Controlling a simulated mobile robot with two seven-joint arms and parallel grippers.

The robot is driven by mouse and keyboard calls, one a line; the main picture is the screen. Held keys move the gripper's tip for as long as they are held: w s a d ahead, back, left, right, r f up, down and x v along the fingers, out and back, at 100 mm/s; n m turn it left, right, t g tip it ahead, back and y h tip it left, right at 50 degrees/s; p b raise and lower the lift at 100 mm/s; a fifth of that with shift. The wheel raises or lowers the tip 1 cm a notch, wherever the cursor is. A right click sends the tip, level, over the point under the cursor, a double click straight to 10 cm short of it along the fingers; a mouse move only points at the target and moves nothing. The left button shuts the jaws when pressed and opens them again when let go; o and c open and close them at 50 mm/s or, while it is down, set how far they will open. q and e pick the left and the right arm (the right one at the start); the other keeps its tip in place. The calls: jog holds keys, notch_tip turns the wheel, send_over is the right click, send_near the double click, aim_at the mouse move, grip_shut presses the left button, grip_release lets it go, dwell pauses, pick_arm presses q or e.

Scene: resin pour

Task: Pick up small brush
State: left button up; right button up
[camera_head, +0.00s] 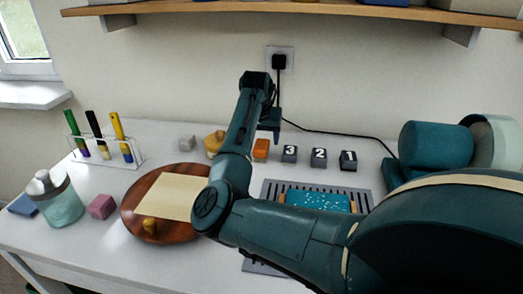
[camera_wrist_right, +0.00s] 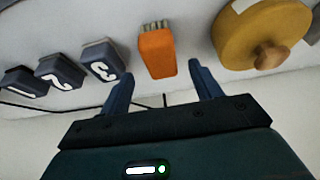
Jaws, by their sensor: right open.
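The small brush, an orange block with short pale bristles, lies on the white table toward the back in the head view (camera_head: 261,149). It also shows in the right wrist view (camera_wrist_right: 157,54), bristles pointing away from the gripper. My right gripper (camera_head: 268,132) reaches over the back of the table, beside the brush in the head view. In the right wrist view the gripper (camera_wrist_right: 163,84) is open and empty, its two fingers on either side of the near end of the brush, with a gap on each side. Contact is not visible. My left gripper is not in view.
Numbered dark blocks (camera_head: 319,157) stand to the right of the brush. A round yellow container (camera_wrist_right: 262,32) with a knob is on its other side. A round wooden board (camera_head: 145,222), a brush rack (camera_head: 107,160) and a glass jar (camera_head: 62,205) stand left. A cable runs behind.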

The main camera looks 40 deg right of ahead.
aim_at(262, 144)
jog(key=shift+a+x, duration=0.1)
jog(key=shift+x, duration=0.85)
jog(key=shift+a+x, duration=0.15)
jog(key=shift+x, duration=0.8)
jog(key=shift+f, duration=0.1)
jog(key=shift+c, duration=0.5)
jog(key=c, duration=1)
notch_tip(262, 144, up, 10)
jog(key=shift+r, duration=0.1)
